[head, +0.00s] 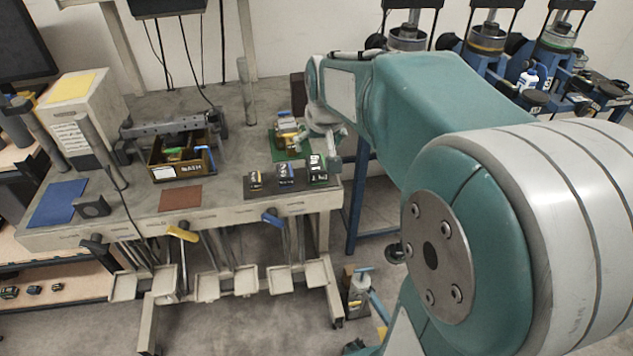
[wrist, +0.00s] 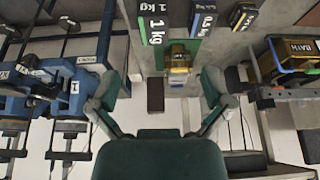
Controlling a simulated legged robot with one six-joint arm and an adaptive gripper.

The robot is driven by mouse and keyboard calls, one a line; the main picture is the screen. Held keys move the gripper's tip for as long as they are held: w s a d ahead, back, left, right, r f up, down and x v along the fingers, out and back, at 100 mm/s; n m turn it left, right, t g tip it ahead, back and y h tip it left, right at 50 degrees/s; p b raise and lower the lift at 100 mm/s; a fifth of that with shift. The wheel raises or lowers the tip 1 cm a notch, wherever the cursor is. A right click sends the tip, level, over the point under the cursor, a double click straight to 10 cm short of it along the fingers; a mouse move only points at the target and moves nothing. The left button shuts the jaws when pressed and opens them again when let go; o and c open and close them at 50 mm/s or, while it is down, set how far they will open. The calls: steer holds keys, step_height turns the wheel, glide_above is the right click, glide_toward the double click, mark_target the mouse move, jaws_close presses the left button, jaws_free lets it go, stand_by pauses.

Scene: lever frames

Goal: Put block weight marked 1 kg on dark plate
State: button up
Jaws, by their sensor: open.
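The 1 kg block weight (head: 318,172) is dark with a green and white label. It stands upright at the right end of a row of three blocks near the bench's front right corner. In the wrist view its "1 kg" label (wrist: 155,25) is at the top, beyond my open fingers. My gripper (head: 328,142) is open and empty, above the bench's right edge behind the row. In the wrist view my gripper (wrist: 162,97) has its fingers wide apart. A dark flat-topped piece (head: 92,206) lies at the front left; I cannot tell if it is the dark plate.
A 0.5 kg block (head: 286,175) and a smaller block (head: 255,181) stand left of it. A yellowish block (head: 288,124) sits on a green mat (head: 278,151). A labelled bin (head: 178,171), a red-brown mat (head: 180,198) and a blue mat (head: 58,203) lie leftward. Bare bench separates them.

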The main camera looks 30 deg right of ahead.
steer(key=s+a+n, duration=0.1)
steer(key=s+a, duration=0.4)
steer(key=s, duration=0.5)
steer(key=s+a+n+t+y, duration=0.1)
steer(key=s+a+n, duration=0.1)
steer(key=s+a, duration=0.4)
steer(key=s, duration=0.3)
steer(key=shift+s+a+r, duration=0.3)
steer(key=shift+s, duration=0.05)
stand_by(1.0)
